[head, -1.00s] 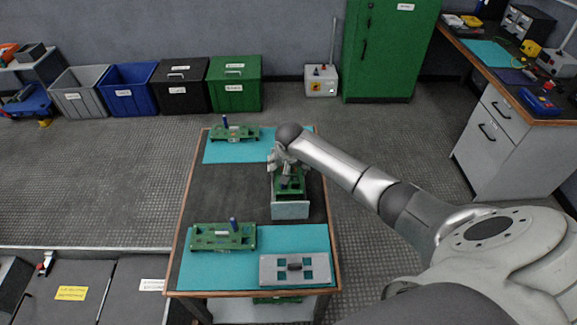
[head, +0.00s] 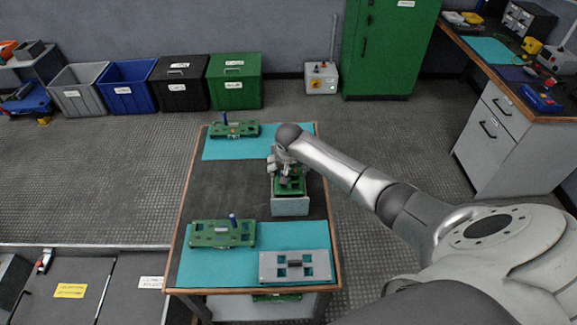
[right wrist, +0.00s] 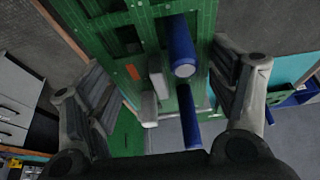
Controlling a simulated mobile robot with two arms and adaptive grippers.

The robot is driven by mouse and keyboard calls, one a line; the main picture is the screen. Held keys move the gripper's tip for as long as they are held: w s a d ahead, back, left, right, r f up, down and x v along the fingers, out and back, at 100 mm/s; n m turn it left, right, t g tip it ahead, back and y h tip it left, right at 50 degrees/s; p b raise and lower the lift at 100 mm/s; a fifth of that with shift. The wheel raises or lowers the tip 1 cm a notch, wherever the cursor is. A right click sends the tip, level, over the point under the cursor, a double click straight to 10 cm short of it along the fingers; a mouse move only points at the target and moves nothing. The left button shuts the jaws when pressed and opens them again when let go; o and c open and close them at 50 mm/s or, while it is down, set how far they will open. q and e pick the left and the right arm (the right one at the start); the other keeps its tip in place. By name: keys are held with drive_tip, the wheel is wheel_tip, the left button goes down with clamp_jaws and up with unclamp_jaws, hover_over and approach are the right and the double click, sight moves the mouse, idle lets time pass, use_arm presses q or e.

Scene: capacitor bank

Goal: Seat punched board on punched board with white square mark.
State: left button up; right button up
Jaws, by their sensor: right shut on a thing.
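My right gripper (head: 288,176) is over a grey open box on the table, shut on a green punched board (right wrist: 130,35). In the right wrist view, its fingers (right wrist: 165,90) flank the board, which has rectangular holes, an orange mark, a pale block and blue cylinders. I cannot tell whether the board touches the box. Another green board (head: 208,236) with an upright blue peg and a small pale patch lies on the front turquoise mat; the patch's shape is too small to tell. A third green board (head: 247,131) with a blue peg lies on the back mat. My left gripper is not in view.
The grey box (head: 290,207) stands at the table's right side. A grey plate (head: 268,268) with square holes lies on the front mat (head: 200,272). The table's dark middle (head: 225,180) is clear. Bins (head: 235,85) stand by the wall; a workbench is at right.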

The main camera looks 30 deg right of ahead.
drive_tip(key=shift+f, duration=0.15)
idle(0.6)
drive_tip(key=o, duration=1.1)
drive_tip(key=v, duration=1.2)
